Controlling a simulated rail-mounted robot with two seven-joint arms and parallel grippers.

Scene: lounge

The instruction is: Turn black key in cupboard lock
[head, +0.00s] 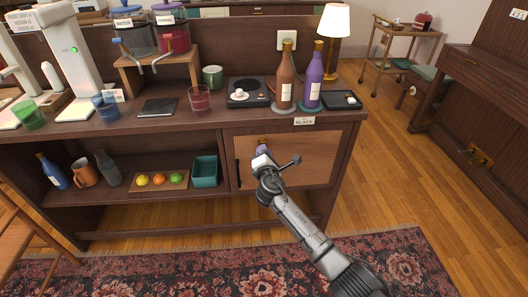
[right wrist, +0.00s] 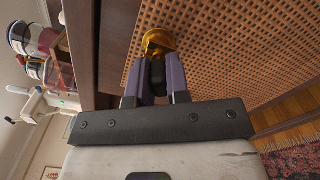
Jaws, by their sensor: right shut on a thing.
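The cupboard door (head: 312,165) is a closed woven panel at the right of the sideboard, also filling the upper right of the right wrist view (right wrist: 235,50). Its brass lock (right wrist: 158,40) is on the door near its edge. The black key (right wrist: 157,78) shows between the fingers, against the lock; how far it is in or turned, I cannot tell. My right gripper (right wrist: 160,84) is shut on the key, right in front of the lock. In the head view, my right gripper (head: 262,153) hides most of the lock. My left gripper is not in view.
A label reading BLACK (head: 304,121) is on the top's front edge above the door. Brown (head: 285,85) and purple (head: 314,85) bottles stand above it. The open shelf to the left holds a teal basket (head: 205,173) and a fruit board (head: 150,187). A rug (head: 180,262) lies in front.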

